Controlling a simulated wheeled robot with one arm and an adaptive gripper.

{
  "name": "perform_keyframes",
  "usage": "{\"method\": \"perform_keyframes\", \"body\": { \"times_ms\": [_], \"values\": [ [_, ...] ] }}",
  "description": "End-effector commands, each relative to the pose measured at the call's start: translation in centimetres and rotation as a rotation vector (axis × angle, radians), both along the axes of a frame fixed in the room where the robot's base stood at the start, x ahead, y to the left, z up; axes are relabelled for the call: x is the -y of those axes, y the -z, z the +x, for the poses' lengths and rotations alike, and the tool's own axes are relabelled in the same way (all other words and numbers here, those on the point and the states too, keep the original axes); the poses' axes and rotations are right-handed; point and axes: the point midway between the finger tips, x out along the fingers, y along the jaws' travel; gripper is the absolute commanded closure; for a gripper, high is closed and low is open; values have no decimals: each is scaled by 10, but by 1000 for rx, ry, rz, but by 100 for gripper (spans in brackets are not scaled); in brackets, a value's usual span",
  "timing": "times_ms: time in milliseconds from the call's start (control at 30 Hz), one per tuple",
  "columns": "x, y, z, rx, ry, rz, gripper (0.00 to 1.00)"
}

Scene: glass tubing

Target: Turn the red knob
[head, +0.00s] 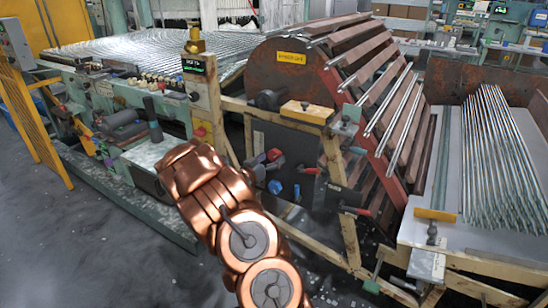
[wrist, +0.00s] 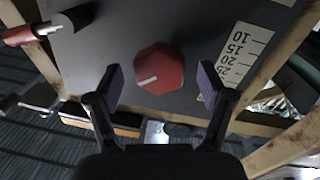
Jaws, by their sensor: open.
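My gripper (wrist: 162,84) is open, with one purple-padded finger to the lower left of the knob and one to the lower right. The fingers appear apart from the knob, with nothing between them. In the head view my copper arm reaches toward the machine, and the gripper's fingers are hidden. I cannot tell for certain which red part there is this knob.
A printed scale (wrist: 236,52) lies right of the knob. A red-handled lever (wrist: 20,35) and a dark cylinder (wrist: 76,18) stick out at the upper left. A wooden frame (head: 340,200) borders the panel. Metal rods (head: 500,160) lie at the right. Grey floor is clear at lower left.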

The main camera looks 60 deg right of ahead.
Motion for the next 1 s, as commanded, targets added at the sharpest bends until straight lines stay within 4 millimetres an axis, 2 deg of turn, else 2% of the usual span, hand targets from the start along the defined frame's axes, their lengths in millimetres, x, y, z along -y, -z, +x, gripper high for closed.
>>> {"method": "perform_keyframes", "body": {
  "times_ms": [233,600,1000],
  "values": [
    [15,-1,-1,3,1,-1,20],
    [18,0,-1,1,0,-1,20],
    [17,0,0,1,-1,-1,60]
  ]
}}
